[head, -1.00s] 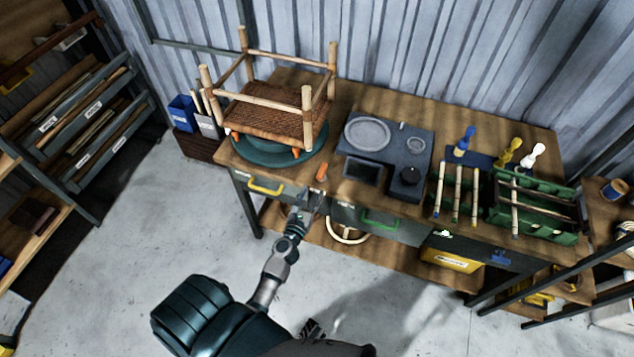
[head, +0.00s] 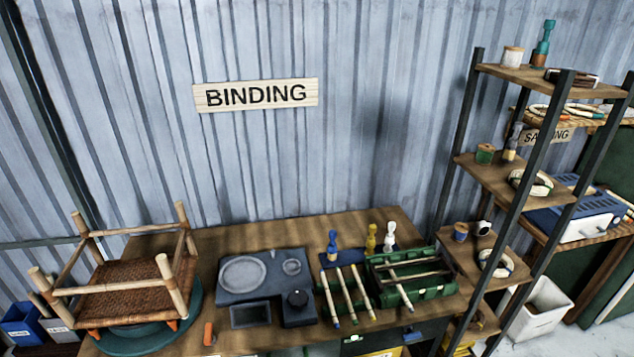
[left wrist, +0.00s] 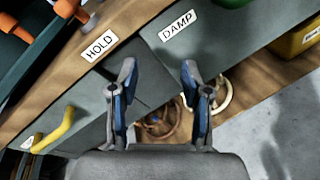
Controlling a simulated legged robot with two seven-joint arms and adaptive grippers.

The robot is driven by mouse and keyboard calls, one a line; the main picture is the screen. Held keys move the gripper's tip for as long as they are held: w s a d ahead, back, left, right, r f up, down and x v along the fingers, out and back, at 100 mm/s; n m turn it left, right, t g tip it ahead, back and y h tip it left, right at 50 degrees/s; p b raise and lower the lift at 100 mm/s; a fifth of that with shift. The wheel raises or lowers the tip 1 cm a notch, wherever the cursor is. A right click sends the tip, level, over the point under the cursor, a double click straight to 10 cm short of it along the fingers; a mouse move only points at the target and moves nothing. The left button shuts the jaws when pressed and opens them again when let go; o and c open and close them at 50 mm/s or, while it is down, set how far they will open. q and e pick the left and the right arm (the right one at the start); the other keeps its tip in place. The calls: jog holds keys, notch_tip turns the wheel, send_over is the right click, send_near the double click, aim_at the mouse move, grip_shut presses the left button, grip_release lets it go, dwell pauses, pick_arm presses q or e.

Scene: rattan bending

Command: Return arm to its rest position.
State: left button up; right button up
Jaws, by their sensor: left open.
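My left gripper (left wrist: 160,95) shows in the left wrist view, open and empty, its two blue-padded fingers apart. It is in front of the workbench drawers, near the labels HOLD (left wrist: 100,46) and DAMP (left wrist: 178,24). A yellow drawer handle (left wrist: 55,130) is to its left, apart from the fingers. Neither arm shows in the head view, and my right gripper is not seen.
The workbench (head: 345,222) carries an upturned stool frame (head: 130,272) on a green turntable (head: 150,340), a grey station (head: 265,290) and a green crate (head: 435,290). A tall shelf rack (head: 500,175) stands at the right. Bare floor (left wrist: 265,105) shows beside the bench.

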pick_arm(q)
jog(key=s+d+f+m+g+h, duration=0.2)
jog(key=s+d+f+m+g, duration=0.25)
jog(key=s+f+m, duration=0.5)
jog(key=s+d+f+m+g+h, duration=0.2)
jog(key=s+d+f+m+g, duration=0.3)
jog(key=f+m, duration=0.7)
jog(key=s+a+f+m+g+y, duration=0.1)
jog(key=s+a+f+m+g, duration=0.1)
jog(key=s+f+m, duration=0.3)
jog(key=s+a+f+m+g+y, duration=0.2)
jog(key=s+f+m, duration=0.3)
jog(key=s, duration=0.9)
notch_tip(320, 180, down, 2)
jog(key=shift+f+g, duration=0.1)
jog(key=shift+g, duration=0.45)
jog(key=shift+m, duration=0.25)
